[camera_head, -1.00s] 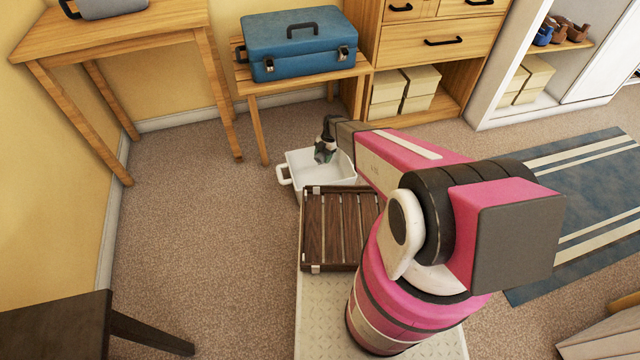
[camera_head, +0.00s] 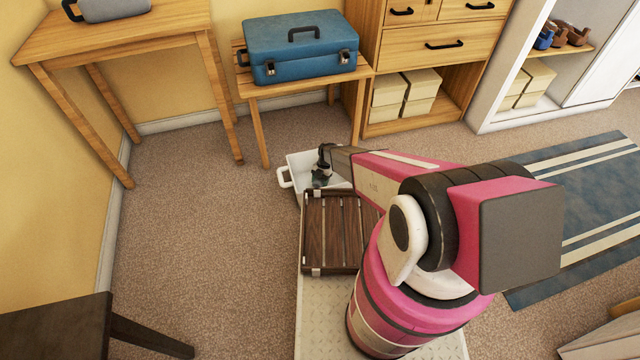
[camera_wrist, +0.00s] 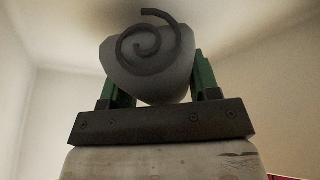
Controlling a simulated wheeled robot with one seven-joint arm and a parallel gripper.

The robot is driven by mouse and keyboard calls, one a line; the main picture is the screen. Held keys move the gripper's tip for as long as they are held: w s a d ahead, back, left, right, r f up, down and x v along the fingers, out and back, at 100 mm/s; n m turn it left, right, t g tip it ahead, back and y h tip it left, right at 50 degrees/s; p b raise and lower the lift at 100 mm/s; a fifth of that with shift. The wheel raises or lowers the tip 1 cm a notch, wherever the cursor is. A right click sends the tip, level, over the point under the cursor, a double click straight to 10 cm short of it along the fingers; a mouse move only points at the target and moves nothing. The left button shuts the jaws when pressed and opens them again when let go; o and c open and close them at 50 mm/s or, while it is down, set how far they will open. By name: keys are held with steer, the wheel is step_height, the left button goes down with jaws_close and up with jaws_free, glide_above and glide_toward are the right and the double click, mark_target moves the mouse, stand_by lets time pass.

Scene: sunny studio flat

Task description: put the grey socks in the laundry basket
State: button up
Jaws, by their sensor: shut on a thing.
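The grey socks (camera_wrist: 150,75) are a rounded roll with a dark spiral on their end, in the wrist view. My gripper (camera_wrist: 157,82) is shut on them, with a green finger on each side. In the head view, my gripper (camera_head: 319,180) is low, at the white basket (camera_head: 299,164), an open box with a loop handle on its left. My gripper appears to be inside its opening. My forearm covers the basket's right side. I cannot tell whether the socks touch the basket's floor.
A brown slatted rack (camera_head: 336,232) lies right in front of the basket. A small wooden table (camera_head: 300,78) with a blue case (camera_head: 300,48) stands behind it. Bare carpet (camera_head: 200,230) lies to the left, and a blue striped rug (camera_head: 580,200) to the right.

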steer(key=shift+f, duration=0.65)
steer(key=shift+f, duration=0.1)
steer(key=o, duration=1)
steer(key=shift+c, duration=0.2)
